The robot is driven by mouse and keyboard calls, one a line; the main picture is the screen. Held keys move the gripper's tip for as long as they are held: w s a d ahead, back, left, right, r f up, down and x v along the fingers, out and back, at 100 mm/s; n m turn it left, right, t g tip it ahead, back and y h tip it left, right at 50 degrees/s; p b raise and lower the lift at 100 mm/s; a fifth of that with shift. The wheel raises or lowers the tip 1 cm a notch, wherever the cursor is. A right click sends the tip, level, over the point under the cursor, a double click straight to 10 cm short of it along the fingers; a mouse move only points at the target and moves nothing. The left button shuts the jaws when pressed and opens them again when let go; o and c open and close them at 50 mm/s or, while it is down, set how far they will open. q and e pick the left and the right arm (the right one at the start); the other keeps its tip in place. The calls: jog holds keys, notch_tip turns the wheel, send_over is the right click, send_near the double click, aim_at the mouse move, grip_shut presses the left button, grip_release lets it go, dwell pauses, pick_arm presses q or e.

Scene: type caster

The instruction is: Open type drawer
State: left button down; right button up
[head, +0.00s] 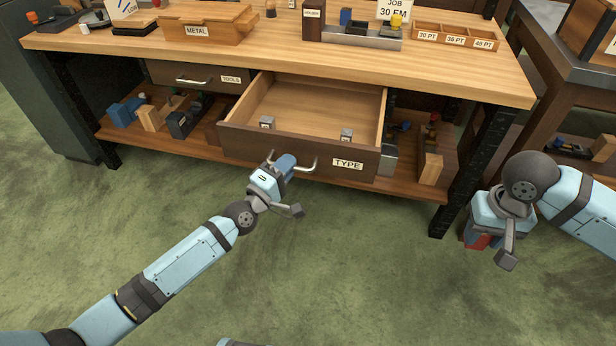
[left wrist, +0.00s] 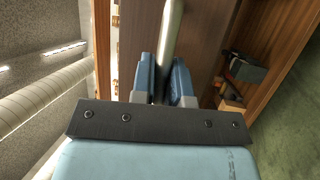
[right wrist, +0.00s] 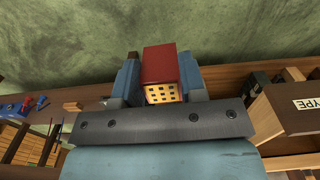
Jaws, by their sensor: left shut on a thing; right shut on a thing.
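The type drawer (head: 237,138) is pulled well out from under the workbench, with its "TYPE" label at the right of its front. Two small grey pieces, a left one (head: 267,122) and a right one (head: 346,134), sit inside near the front; the rest of the drawer floor looks bare. My left gripper (head: 285,163) is shut on the drawer's handle (head: 309,165), which also shows between the fingers in the left wrist view (left wrist: 170,40). My right gripper (right wrist: 160,85) is shut on a red block (right wrist: 159,62) with a pale, dotted face, away from the bench at the right.
The tools drawer (head: 190,79) is closed, left of the type drawer. The bench top (head: 300,55) holds a "METAL" box (head: 200,30) and a sorting tray (head: 455,36). A lower shelf (head: 150,140) carries several tools. Another table (head: 560,70) stands at right. The green floor in front is clear.

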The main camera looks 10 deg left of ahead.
jog(key=shift+f, duration=0.4)
pick_arm(q)
jog(key=w, duration=0.2)
jog(key=shift+w, duration=0.35)
jog(key=c, duration=1.1)
grip_release()
jog(key=shift+c, duration=0.2)
